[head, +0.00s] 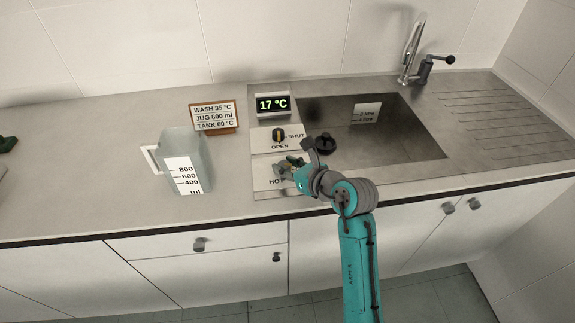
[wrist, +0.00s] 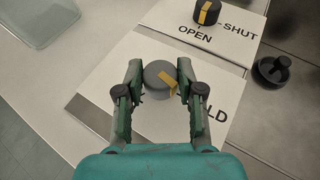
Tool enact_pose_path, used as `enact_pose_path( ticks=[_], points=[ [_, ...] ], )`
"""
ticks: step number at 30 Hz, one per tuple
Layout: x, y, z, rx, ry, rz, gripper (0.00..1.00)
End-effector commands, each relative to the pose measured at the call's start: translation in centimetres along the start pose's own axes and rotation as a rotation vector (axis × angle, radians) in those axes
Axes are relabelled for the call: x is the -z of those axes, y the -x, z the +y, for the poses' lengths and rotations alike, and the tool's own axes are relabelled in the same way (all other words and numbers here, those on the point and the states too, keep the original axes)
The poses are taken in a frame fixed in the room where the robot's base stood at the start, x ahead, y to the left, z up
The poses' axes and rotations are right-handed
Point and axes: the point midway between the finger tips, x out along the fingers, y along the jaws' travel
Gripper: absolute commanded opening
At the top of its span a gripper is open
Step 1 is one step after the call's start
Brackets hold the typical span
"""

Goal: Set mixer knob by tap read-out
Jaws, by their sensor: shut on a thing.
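The mixer knob (wrist: 160,78) is a grey round knob with a yellow pointer mark on a white plate (wrist: 105,80); the letters "LD" show beside it. My gripper (wrist: 160,84) is shut on the knob, one finger on each side. In the head view my gripper (head: 287,165) covers the knob, and "HO" shows on the plate. The sign (head: 214,116) reads WASH 35 °C, JUG 800 ml, TANK 60 °C. The tap (head: 411,50) stands at the back of the sink.
The OPEN/SHUT knob (head: 278,135), black with a yellow mark, sits just behind the mixer plate. A black plug-like object (head: 325,143) is at the sink's left edge. A clear jug (head: 186,150) with a scale stands to the left. The sink (head: 420,140) is on the right.

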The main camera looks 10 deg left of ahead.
Motion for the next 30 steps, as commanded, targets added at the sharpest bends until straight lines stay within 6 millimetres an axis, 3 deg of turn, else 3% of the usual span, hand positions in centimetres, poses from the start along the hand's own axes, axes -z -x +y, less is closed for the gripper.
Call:
enact_pose_path(
  ticks=[9,21,22,24,30],
  points=[
    [0.12,-0.05,0.30,0.155,-0.065,0.002,0.02],
    [0.11,-0.01,0.24,0.174,-0.074,0.000,0.02],
    [0.11,-0.01,0.24,0.174,-0.074,0.000,0.42],
    [0.10,0.00,0.24,0.174,-0.074,0.000,0.59],
    [0.05,0.01,0.22,0.174,-0.073,-0.001,0.63]
  ],
)
